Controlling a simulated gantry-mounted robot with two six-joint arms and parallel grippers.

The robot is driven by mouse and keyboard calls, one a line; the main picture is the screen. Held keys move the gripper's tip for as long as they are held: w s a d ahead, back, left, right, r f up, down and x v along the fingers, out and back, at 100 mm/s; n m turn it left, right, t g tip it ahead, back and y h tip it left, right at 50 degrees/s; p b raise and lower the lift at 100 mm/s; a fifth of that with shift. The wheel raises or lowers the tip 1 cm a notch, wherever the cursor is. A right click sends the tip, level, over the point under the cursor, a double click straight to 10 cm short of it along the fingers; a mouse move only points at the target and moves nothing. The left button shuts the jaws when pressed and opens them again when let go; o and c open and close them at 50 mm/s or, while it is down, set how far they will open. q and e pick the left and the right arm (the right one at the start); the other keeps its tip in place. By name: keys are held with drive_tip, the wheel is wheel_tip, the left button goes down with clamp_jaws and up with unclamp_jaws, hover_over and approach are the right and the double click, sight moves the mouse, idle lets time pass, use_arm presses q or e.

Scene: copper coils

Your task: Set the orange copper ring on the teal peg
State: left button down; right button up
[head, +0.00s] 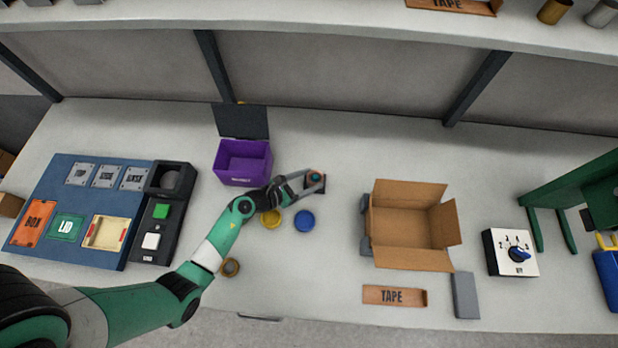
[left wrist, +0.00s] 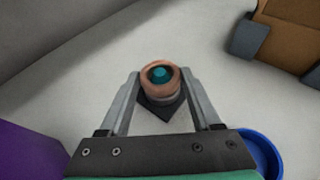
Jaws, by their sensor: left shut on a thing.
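The orange copper ring (left wrist: 161,88) is between the fingertips of my left gripper (left wrist: 160,80) in the left wrist view. The teal peg (left wrist: 158,73) shows inside the ring's opening, so the ring is around the peg's top. A dark square base (left wrist: 152,111) lies below it. In the head view my left gripper (head: 315,180) is at the peg, right of the purple box, shut on the ring. The ring and peg look small there and are partly covered by the fingers. How far down the peg the ring sits is hard to tell. My right gripper is not in view.
A blue round piece (head: 304,221) and a yellow one (head: 271,219) lie just in front. A brown ring (head: 230,267) lies near my left arm. The purple box (head: 238,178) is left, and an open cardboard box (head: 404,253) is right.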

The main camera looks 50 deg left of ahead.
sight(309, 180)
use_arm(q)
drive_tip(key=shift+f, duration=0.3)
drive_tip(key=shift+c, duration=1.8)
unclamp_jaws()
drive_tip(key=shift+p+v, duration=1.35)
drive_tip(key=shift+v, duration=1.55)
drive_tip(key=shift+p+v, duration=1.05)
drive_tip(key=shift+v, duration=1.55)
